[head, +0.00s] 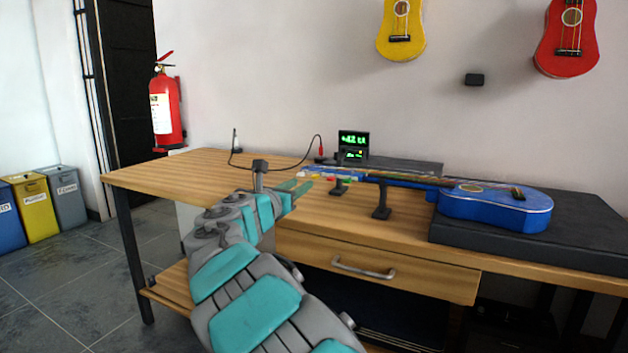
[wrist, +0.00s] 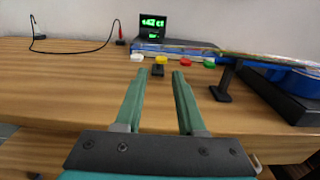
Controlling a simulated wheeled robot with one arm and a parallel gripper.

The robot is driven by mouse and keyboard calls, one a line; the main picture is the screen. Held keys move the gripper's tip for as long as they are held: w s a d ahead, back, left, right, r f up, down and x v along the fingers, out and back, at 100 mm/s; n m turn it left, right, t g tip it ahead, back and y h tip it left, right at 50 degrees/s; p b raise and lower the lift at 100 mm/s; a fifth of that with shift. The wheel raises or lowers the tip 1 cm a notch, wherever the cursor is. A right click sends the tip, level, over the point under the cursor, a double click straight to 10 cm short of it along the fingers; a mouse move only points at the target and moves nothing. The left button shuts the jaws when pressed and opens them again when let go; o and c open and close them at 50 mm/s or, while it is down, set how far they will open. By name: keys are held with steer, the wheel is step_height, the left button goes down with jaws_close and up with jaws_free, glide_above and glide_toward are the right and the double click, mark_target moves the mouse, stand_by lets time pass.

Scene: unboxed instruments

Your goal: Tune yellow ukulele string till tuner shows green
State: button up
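A blue ukulele (head: 495,207) lies on its back on the bench, its neck pointing left over small black stands. At its head, the wrist view shows a row of colored tuning pegs: white (wrist: 137,57), yellow (wrist: 160,60), red (wrist: 182,61) and green (wrist: 209,64). The tuner (head: 353,144) stands behind the head; its screen (wrist: 152,26) shows green characters, seemingly "+42 ct". My gripper (wrist: 160,74) is open, its two teal fingers apart and empty. The yellow peg appears ahead of the fingertips, centered between them. In the head view my gripper (head: 298,188) is left of the pegs.
The wooden bench (head: 180,172) is clear on the left, apart from a black cable with a red plug (head: 321,150). A black stand (head: 382,205) holds up the neck. A black pad (head: 590,238) lies under the body. A yellow and a red ukulele hang on the wall.

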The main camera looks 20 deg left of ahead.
mark_target(314, 177)
steer(key=shift+w+d, duration=0.2)
steer(key=shift+w, duration=1.65)
steer(key=shift+w+d, duration=0.2)
steer(key=shift+w, duration=1.65)
jaws_close()
